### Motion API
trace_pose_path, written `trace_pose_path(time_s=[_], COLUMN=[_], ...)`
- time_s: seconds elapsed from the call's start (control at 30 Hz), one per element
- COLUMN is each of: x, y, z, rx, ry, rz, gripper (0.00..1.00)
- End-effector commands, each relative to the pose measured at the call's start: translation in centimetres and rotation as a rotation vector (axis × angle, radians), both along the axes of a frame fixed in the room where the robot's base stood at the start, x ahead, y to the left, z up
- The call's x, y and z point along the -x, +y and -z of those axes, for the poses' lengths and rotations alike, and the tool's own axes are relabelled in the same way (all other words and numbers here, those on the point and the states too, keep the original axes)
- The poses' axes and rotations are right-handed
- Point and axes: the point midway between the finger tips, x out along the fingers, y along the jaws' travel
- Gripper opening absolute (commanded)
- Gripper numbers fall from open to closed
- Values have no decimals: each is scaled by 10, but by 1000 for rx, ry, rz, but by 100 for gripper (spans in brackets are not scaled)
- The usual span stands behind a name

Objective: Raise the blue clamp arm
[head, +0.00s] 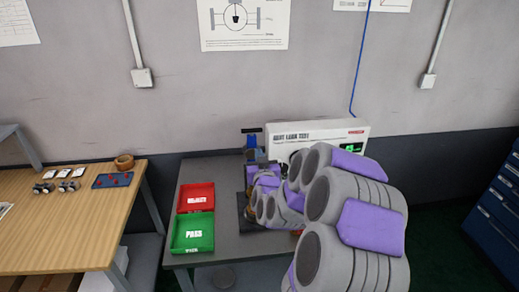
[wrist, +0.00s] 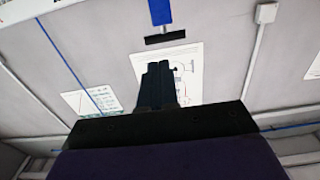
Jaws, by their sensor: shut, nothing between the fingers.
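The blue clamp arm (head: 252,142) stands upright at the back of the grey table in the head view, with a black crossbar (head: 250,130) at its top. In the wrist view the blue clamp arm (wrist: 160,11) enters from the top edge, and its black crossbar (wrist: 165,37) lies just beyond my fingertips. My gripper (wrist: 158,68) is shut and empty, with the two dark fingers side by side. A gap shows between the fingertips and the crossbar in the picture. The lower part of the clamp is hidden behind my arm in the head view.
A white leak-test box (head: 315,133) stands behind my arm on the grey table (head: 225,170). A red reject tray (head: 196,197) and a green pass tray (head: 193,233) lie on its left side. A wooden table (head: 70,235) with small parts stands further left.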

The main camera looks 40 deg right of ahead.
Motion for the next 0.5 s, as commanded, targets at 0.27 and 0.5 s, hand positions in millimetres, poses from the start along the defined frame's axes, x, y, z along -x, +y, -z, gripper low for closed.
trace_pose_path(time_s=[0.27,0.5], x=[9,17], y=[2,6], z=[5,3], rx=[0,0], ry=[-5,-5], rz=[-1,0], gripper=[0,0])
